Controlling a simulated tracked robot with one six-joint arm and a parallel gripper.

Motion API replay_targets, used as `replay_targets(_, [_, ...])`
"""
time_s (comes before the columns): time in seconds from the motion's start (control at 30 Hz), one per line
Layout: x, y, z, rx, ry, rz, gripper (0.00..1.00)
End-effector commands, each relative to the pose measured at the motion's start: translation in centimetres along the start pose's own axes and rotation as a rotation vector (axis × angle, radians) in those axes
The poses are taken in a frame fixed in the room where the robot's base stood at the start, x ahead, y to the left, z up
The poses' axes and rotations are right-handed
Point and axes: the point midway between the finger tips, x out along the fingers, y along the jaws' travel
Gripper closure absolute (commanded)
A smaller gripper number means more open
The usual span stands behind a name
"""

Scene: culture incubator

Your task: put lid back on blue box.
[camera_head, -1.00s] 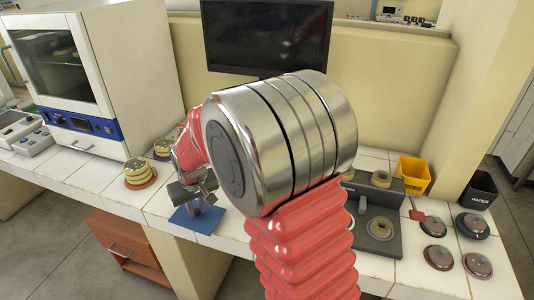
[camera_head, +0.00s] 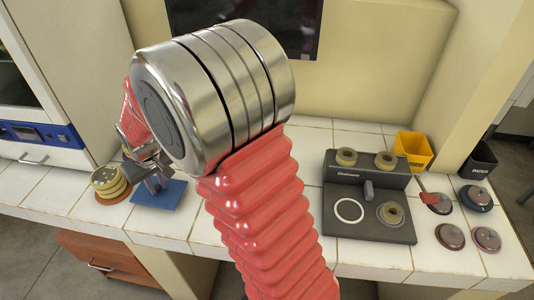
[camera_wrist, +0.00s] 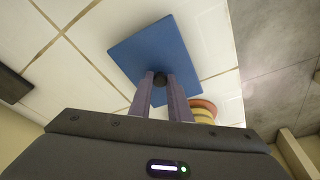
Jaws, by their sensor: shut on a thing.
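A flat blue square lid (camera_head: 166,194) with a small dark knob is under my gripper (camera_head: 152,172). In the wrist view my gripper (camera_wrist: 161,82) has its two fingers shut on the dark knob near the lid's middle, and the blue lid (camera_wrist: 132,57) spreads out beyond the fingertips. The lid appears to be held over the white tiled bench; its exact height is unclear. I cannot make out a separate blue box in either view.
A stack of yellowish dishes (camera_head: 107,181) stands close left of the lid; it also shows in the wrist view (camera_wrist: 203,110). A dark grey instrument (camera_head: 345,190), yellow bin (camera_head: 412,149) and several knobbed round items are at right. The white bench tiles (camera_head: 65,185) continue left.

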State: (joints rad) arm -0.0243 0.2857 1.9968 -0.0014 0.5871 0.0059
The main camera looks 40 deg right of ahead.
Motion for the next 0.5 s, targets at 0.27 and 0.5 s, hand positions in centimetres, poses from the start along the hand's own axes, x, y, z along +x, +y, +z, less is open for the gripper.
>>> replay_targets(0.27, [0.0,0.7,0.0,0.014,0.000,0.004,1.00])
replay_targets(0.5, [-0.5,2.1,0.3,0.009,0.001,0.002,1.00])
